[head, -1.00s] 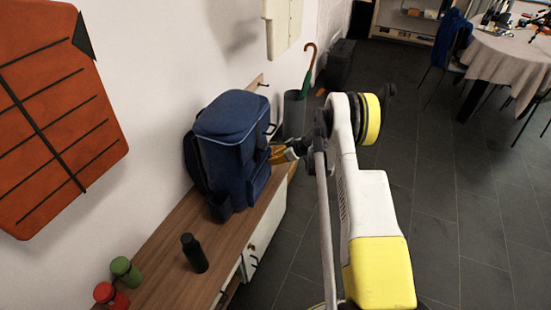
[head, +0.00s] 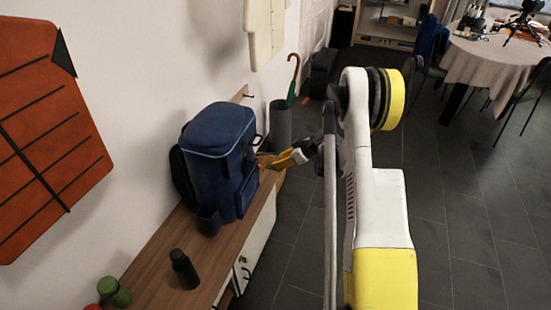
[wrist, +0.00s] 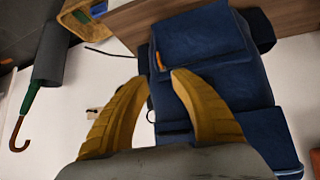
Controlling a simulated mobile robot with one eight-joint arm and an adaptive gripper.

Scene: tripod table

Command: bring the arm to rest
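My arm (head: 375,215), white and yellow, fills the centre right of the head view. My gripper (head: 265,160) has yellow fingers beside the right side of the blue backpack (head: 218,150). In the wrist view the two fingers of my gripper (wrist: 159,79) stand apart, with nothing held between them. The backpack (wrist: 205,50) lies behind and right of the fingers there. Whether a fingertip touches it, I cannot tell.
An umbrella stand (head: 280,125) is behind my gripper. The dark floor (head: 435,190) is open to the right, with a covered table (head: 490,60) far back.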

